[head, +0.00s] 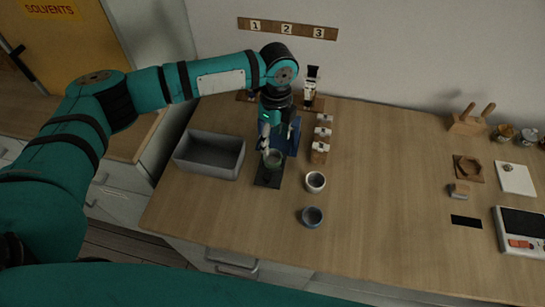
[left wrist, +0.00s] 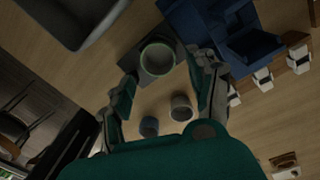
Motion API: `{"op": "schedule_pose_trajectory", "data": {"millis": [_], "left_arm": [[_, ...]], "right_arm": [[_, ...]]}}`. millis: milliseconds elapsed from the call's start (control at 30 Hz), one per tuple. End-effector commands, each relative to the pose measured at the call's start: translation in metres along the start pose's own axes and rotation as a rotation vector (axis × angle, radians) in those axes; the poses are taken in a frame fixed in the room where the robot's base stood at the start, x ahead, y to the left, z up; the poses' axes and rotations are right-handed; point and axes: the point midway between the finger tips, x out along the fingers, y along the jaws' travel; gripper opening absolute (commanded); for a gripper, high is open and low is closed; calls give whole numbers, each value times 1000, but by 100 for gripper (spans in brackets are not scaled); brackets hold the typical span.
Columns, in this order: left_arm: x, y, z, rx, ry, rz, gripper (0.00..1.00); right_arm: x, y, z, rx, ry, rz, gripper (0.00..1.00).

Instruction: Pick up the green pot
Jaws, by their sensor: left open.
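The green pot (head: 273,160) stands on a dark mat (head: 268,180) near the left part of the bench, partly hidden by my gripper in the head view. In the left wrist view the pot (left wrist: 158,58) shows from above as a round cup with a green rim. My left gripper (head: 268,145) is open, pointing down just over the pot. In the left wrist view its two fingers (left wrist: 163,72) are spread to either side, with the pot between and slightly beyond their tips. I cannot tell whether they touch it. My right gripper is in neither view.
A grey bin (head: 210,172) stands left of the mat, and a blue holder (head: 291,137) is close behind. A white cup (head: 315,182) and a blue cup (head: 312,216) stand to the right. Small labelled blocks (head: 320,147) stand behind them. The bench middle is clear.

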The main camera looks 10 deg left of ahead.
Motion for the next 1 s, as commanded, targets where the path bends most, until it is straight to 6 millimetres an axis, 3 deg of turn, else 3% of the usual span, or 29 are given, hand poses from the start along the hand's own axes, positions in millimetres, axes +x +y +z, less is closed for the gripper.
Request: {"op": "schedule_pose_trajectory", "data": {"millis": [100,233,533,833,1000], "left_arm": [[9,0,0,1,0,0,58],[17,1,-1,1,0,1,58],[58,4,-4,1,0,1,58],[64,3,-4,1,0,-1,58],[64,4,-4,1,0,-1,36]], "right_arm": [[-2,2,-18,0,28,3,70],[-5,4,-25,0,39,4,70],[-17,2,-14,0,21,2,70],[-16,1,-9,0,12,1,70],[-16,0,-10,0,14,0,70]]}}
